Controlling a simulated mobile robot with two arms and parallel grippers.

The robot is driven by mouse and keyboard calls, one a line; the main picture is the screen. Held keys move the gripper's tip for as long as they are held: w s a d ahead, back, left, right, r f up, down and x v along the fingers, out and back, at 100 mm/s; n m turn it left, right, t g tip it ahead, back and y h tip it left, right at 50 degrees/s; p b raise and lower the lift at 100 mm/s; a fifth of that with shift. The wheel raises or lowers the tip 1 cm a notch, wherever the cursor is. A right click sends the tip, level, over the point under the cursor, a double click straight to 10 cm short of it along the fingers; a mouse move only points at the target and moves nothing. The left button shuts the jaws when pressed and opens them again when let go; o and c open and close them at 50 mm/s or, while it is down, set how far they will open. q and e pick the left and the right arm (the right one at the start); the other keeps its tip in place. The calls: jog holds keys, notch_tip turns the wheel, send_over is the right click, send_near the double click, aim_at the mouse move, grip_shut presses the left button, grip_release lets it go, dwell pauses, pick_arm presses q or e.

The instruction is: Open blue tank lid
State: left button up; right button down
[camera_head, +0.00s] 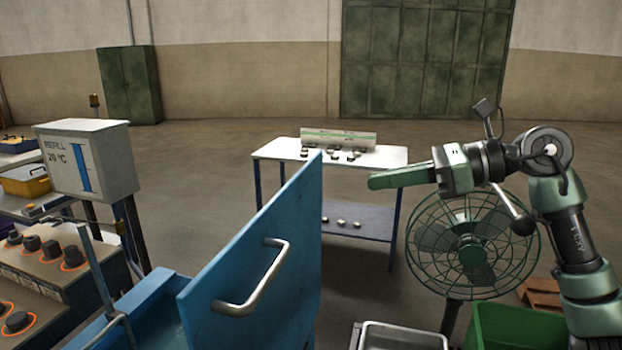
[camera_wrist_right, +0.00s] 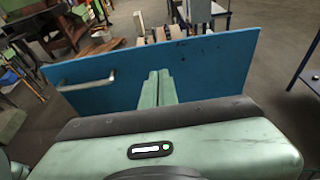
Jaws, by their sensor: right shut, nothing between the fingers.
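The blue tank (camera_head: 160,298) is at the lower left in the head view. Its blue lid (camera_head: 265,260) stands raised and tilted, with a metal handle (camera_head: 262,283) on the face toward the right. My right gripper (camera_head: 375,182) is shut and empty, to the right of the lid's top edge and apart from it in the head view. In the right wrist view the shut fingers (camera_wrist_right: 158,88) point toward the lid (camera_wrist_right: 205,70), and its handle (camera_wrist_right: 86,82) shows at the left. I cannot tell from that view whether they touch it. My left gripper is not in view.
A white-topped table (camera_head: 280,150) with small parts stands behind the lid. A green fan (camera_head: 470,245) stands below my right arm. A green bin (camera_head: 515,325) and a metal tray (camera_head: 400,338) are at the bottom right. A control box (camera_head: 95,165) and knob panel (camera_head: 60,265) are at left.

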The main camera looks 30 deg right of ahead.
jog(key=p, duration=0.8)
send_near(290, 190)
jog(key=x, duration=0.5)
jog(key=shift+a+r, duration=0.1)
jog(key=shift+a, duration=0.15)
jog(key=shift+w+a+p, duration=0.35)
jog(key=shift+w, duration=0.1)
jog(key=shift+w+f, duration=0.1)
jog(key=shift+f, duration=0.2)
